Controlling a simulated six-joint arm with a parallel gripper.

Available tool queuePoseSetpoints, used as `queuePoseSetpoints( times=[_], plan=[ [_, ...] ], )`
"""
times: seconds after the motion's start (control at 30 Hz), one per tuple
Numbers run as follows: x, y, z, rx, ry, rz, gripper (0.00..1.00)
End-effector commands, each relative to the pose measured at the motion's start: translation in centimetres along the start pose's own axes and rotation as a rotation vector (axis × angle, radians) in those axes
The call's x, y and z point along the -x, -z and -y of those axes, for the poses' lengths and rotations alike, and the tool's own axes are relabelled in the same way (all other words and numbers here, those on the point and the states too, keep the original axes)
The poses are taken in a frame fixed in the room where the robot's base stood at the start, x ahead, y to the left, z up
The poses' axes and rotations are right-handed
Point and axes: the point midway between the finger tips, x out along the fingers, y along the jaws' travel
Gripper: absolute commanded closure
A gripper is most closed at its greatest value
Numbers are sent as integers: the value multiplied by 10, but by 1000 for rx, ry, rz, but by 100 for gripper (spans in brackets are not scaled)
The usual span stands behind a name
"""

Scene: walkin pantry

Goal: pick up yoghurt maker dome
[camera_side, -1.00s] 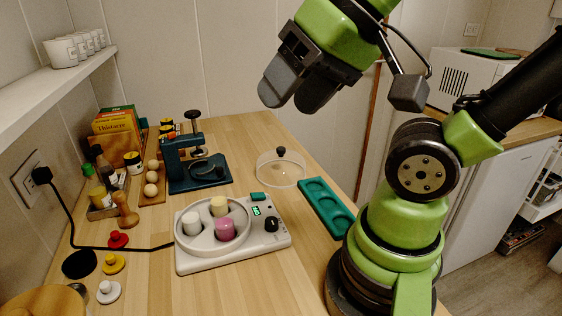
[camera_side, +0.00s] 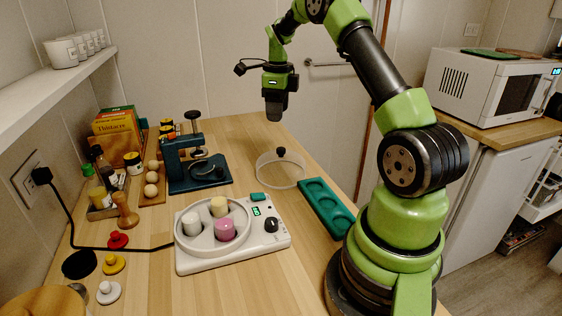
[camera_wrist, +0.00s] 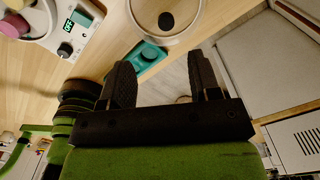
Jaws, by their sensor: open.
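The yoghurt maker dome (camera_side: 279,173), clear with a black knob on top, rests on the wooden counter behind the yoghurt maker and left of the green tray's far end. In the wrist view the dome (camera_wrist: 187,31) is cut by the top edge, with its dark knob showing. My gripper (camera_side: 275,117) points down above and behind the dome, clear of it. In the wrist view my gripper (camera_wrist: 165,80) has its two fingers apart with nothing between them. The white yoghurt maker (camera_side: 235,262) holds white, cream and pink jars, with no cover over them.
The green tray with hollows (camera_side: 348,226) lies right of the dome. A dark teal press (camera_side: 185,172) stands to its left. Egg-like balls, boxes and coloured knobbed lids line the left side. Bare counter lies behind the dome.

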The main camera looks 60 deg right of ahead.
Motion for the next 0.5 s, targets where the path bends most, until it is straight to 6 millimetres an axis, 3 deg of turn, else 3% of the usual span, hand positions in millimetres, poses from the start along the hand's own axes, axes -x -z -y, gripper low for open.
queuePoseSetpoints(
  times=[0.13,0.5],
  plan=[
    [-19,7,10,-100,-15,-21,43],
    [-63,8,10,-105,-14,-22,43]
  ],
)
